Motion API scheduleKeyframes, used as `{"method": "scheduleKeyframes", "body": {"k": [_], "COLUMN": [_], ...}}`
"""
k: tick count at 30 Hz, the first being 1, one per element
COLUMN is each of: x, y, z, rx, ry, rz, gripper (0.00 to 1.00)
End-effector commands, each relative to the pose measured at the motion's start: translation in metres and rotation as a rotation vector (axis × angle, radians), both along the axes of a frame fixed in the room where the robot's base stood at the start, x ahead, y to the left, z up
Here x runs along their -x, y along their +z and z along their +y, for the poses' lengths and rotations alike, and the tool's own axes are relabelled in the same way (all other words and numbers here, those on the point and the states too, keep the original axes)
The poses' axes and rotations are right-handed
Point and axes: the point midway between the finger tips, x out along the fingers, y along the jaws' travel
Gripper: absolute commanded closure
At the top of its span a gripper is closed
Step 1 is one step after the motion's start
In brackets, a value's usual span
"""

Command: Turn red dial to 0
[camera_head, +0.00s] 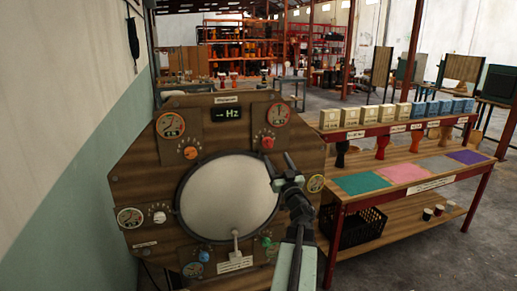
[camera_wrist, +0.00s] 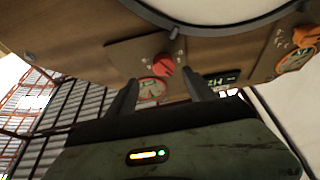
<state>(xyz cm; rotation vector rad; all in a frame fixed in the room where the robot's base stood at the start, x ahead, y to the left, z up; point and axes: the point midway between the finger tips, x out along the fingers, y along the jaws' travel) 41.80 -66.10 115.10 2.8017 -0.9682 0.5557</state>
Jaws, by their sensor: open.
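The red dial (camera_head: 267,143) is a small knob at the upper right of an upright wooden panel (camera_head: 150,190), just below a round gauge (camera_head: 278,115). It also shows in the wrist view (camera_wrist: 164,66), where the panel appears upside down. My gripper (camera_head: 283,170) is in front of the panel, a little below and right of the red dial in the head view. In the wrist view its two fingers (camera_wrist: 160,80) are apart, with the red dial just beyond and between their tips. Nothing is held, and I see no clear contact. The dial's setting is too small to read.
A large round pale disc (camera_head: 228,195) fills the panel's middle. An orange dial (camera_head: 190,153), a white dial (camera_head: 159,217), a blue dial (camera_head: 203,256) and a lever (camera_head: 235,243) surround it. A workbench (camera_head: 410,178) with boxes and coloured mats stands close on the right.

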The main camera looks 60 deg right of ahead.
Motion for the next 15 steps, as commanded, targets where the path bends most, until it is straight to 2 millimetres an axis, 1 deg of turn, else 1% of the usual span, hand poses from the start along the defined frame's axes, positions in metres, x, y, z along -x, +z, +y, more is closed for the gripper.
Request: {"method": "scheduleKeyframes", "body": {"k": [4, 8, 15], "x": [-0.006, -0.019, -0.057], "y": [0.002, 0.008, 0.026], "z": [0.002, -0.003, -0.025], "rx": [0.002, 0.002, 0.002], "ry": [0.011, 0.017, 0.023], "rz": [-0.001, -0.001, -0.001], "gripper": [0.38, 0.38, 0.38]}}
